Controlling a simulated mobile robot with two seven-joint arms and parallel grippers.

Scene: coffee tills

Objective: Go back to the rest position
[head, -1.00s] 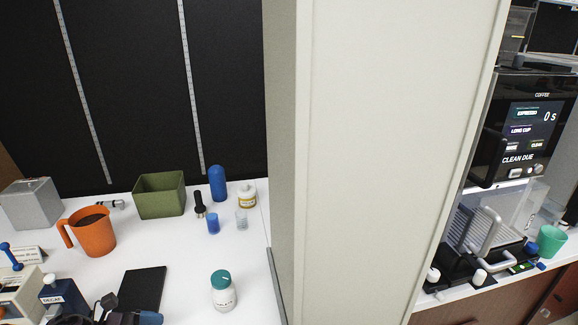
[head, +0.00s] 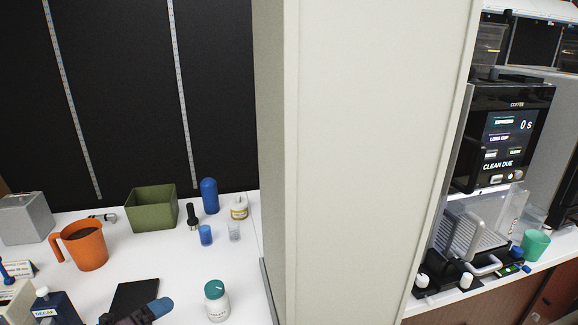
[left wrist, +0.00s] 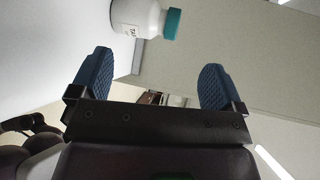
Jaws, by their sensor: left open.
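My left gripper (head: 160,307) shows at the bottom of the head view, low over the front of the white table. In the left wrist view its two blue fingers (left wrist: 156,85) are spread apart with nothing between them. A white jar with a teal lid (head: 216,300) stands on the table to the right of the gripper. The jar also shows beyond the fingers in the left wrist view (left wrist: 140,18). My right gripper is not in view.
A cream pillar (head: 365,160) parts the table from the coffee machine (head: 500,140). An orange jug (head: 85,248), a green bin (head: 152,208), a blue bottle (head: 209,196) and a black pad (head: 134,296) are on the table. A DECAF container (head: 62,308) is left of the gripper.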

